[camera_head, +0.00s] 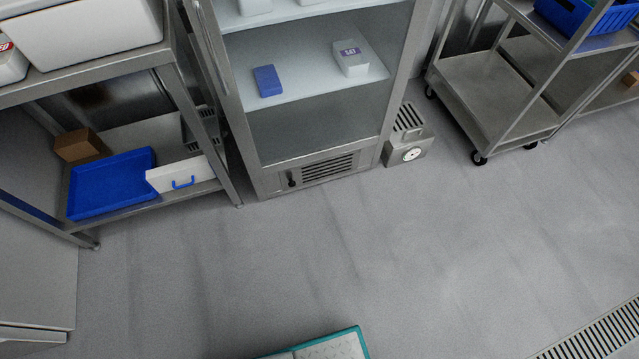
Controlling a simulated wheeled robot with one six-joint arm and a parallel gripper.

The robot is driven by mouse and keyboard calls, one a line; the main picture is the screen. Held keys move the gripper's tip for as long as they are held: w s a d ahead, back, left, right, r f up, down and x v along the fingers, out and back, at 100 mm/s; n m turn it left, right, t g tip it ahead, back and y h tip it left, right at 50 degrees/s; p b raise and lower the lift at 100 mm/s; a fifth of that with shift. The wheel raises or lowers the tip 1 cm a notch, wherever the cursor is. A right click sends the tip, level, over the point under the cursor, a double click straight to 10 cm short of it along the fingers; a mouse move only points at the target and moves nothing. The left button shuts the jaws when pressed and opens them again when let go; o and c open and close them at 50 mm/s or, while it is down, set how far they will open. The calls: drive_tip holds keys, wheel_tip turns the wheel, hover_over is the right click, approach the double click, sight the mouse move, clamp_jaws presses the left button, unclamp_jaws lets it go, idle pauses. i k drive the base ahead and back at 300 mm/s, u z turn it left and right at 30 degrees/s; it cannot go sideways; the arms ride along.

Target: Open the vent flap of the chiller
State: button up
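The chiller (320,135) is a steel cabinet with a glass door at the top middle of the view, and its door looks shut. At its base is a louvred vent panel (328,168) with dark horizontal slats. A small black lever or knob (291,178) sits at the left of the slats. I cannot tell for certain whether the slats are a flap or whether they stand open. My gripper is not in view.
A steel bench (226,178) with a blue tray (110,182) stands left of the chiller. A small steel box with a dial (412,154) sits at its right. A wheeled trolley (500,95) is farther right. A teal-edged mat (335,347) lies in front; the floor between is clear.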

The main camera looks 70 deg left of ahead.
sight(312, 173)
drive_tip(key=i, duration=0.9)
drive_tip(key=u, duration=4.1)
